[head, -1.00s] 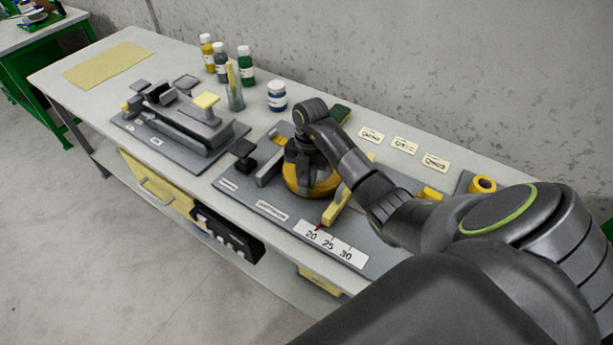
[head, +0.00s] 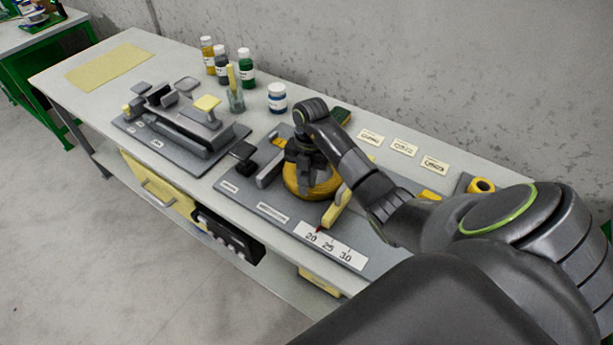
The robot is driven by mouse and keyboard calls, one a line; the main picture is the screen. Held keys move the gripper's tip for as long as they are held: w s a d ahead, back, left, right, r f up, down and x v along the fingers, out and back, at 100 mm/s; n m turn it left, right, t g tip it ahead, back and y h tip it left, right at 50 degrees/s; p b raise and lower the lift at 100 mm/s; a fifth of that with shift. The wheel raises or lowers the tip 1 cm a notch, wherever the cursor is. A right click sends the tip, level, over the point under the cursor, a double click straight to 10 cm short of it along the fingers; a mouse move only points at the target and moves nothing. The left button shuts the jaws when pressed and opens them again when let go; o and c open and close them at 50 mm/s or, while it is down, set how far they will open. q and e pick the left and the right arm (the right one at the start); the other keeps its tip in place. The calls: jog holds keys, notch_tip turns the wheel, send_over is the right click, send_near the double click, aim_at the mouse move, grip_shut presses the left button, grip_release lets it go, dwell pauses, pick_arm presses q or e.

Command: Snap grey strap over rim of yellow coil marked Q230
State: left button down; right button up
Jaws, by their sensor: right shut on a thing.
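A yellow coil (head: 318,188) sits on the grey base plate of a fixture in the middle of the bench. My right gripper (head: 300,172) points down over the coil, at its left and upper side. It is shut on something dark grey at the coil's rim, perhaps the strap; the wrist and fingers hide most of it. I cannot tell whether the strap is over the rim. No Q230 mark is readable on the coil. My left gripper is not in view.
A white scale (head: 330,245) marked 20, 25, 30 and a pale yellow lever (head: 336,207) are beside the coil. A second grey fixture (head: 180,125) stands left. Bottles (head: 246,67), a blue-labelled jar (head: 277,97) and small cards (head: 404,147) line the back. The bench's left end is mostly clear.

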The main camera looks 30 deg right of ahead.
jog(key=shift+f, duration=0.4)
dwell(0.7)
jog(key=o, duration=1.2)
jog(key=shift+c, duration=0.2)
jog(key=shift+r+p, duration=2.75)
jog(key=shift+r, duration=0.8)
jog(key=shift+f, duration=0.1)
